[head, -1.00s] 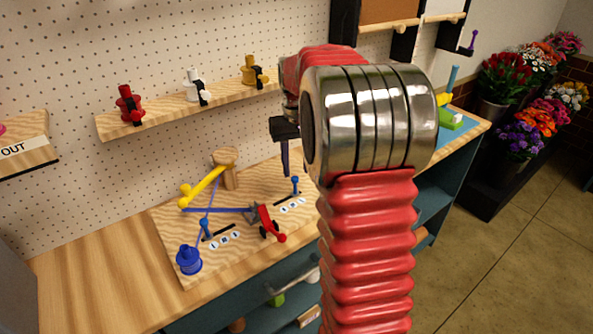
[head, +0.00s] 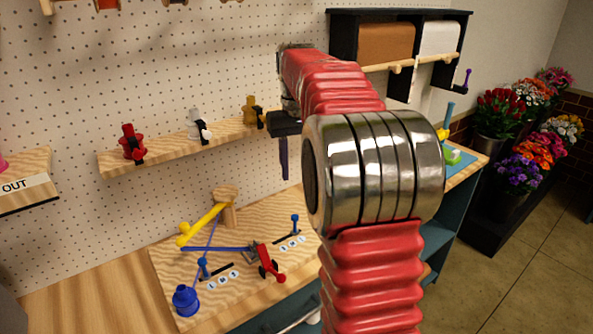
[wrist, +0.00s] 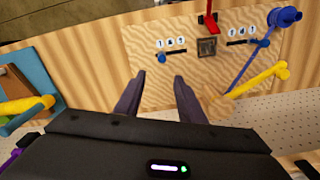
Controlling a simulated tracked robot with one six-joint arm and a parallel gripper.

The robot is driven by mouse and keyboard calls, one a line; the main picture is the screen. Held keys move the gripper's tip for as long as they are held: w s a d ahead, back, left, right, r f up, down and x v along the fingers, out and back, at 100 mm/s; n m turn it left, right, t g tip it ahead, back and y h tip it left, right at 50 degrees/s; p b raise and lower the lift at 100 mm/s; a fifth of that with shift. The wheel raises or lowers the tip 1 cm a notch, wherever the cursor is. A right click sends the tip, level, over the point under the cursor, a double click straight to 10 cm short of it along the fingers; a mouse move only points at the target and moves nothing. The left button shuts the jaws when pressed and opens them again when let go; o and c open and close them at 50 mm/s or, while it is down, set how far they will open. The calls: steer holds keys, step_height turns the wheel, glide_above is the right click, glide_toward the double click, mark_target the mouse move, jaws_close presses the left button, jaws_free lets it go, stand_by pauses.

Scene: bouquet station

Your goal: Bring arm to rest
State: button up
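My gripper (wrist: 156,80) shows in the wrist view with its two dark fingers apart and nothing between them. In the head view my gripper (head: 283,165) hangs in the air, fingers down, in front of the pegboard and above the back of the wooden board. It looks clear of the bench. My red ribbed arm (head: 375,270) with its metal joint rises at the right of centre and hides part of the bench.
The wooden board (head: 190,255) carries a yellow bar (head: 203,224), blue bars, a red-handled clamp (head: 268,263) and a blue spool (head: 185,300). A shelf (head: 170,152) holds red, white and yellow fixtures. A two-bay rack (head: 400,13) hangs behind my arm. Flowers (head: 515,172) stand at right.

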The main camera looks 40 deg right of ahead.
steer(key=shift+w, duration=0.1)
stand_by(0.3)
step_height(320, 180, down, 5)
steer(key=s+a, duration=0.2)
steer(key=a, duration=0.1)
steer(key=s+a+f+n+t, duration=0.1)
steer(key=s+a+n+t, duration=0.2)
steer(key=s+a, duration=1.7)
steer(key=a+t, duration=0.1)
steer(key=t, duration=0.1)
steer(key=shift+s+a+f+t, duration=0.2)
steer(key=shift+s+a+t, duration=0.1)
steer(key=shift+s, duration=0.1)
